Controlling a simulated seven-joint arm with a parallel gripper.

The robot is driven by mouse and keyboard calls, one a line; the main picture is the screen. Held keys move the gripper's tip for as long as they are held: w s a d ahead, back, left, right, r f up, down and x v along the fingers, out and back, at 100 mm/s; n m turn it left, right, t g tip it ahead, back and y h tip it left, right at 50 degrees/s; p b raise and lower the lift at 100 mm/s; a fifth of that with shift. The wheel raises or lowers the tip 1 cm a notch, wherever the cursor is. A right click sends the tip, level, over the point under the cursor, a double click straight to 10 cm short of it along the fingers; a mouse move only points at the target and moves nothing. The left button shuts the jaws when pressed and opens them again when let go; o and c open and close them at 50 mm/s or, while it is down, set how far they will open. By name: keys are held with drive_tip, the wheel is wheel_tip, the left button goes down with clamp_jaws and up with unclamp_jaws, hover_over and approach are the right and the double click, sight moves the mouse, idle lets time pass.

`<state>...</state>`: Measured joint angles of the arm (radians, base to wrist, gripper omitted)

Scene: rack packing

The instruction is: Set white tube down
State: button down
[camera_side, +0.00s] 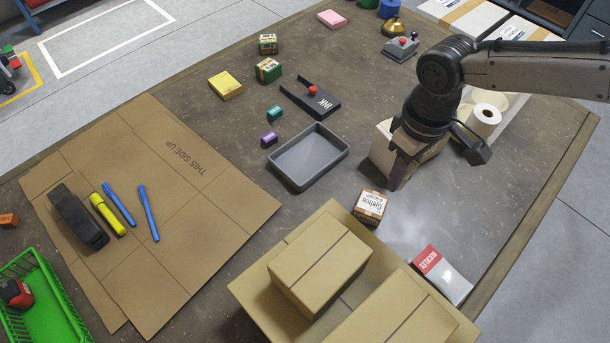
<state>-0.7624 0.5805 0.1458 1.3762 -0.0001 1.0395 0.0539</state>
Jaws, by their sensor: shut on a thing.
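My gripper (398,178) points down at the right of the table, in front of a pale cardboard box (380,154). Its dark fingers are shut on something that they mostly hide. By the task this is the white tube, but I cannot make out its shape or whether it touches the table. The fingers overlap the box in this view, and I cannot tell whether they touch it.
A grey tray (340,171) lies left of my gripper, and a small Gjelina box (370,206) stands below it. A white roll (485,120) stands behind the arm. A red-and-white box (443,275) lies front right.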

drive_tip(key=s+a, duration=0.2)
drive_tip(key=a, duration=0.1)
hover_over(320, 190)
drive_tip(key=shift+n, duration=0.4)
wheel_tip(320, 190, down, 10)
drive_tip(key=shift+s+d+r, duration=0.1)
drive_tip(key=shift+r, duration=0.05)
drive_tip(key=shift+f, duration=1.85)
drive_tip(key=shift+f, duration=0.15)
drive_tip(key=c, duration=0.6)
unclamp_jaws()
drive_tip(key=shift+c, duration=0.2)
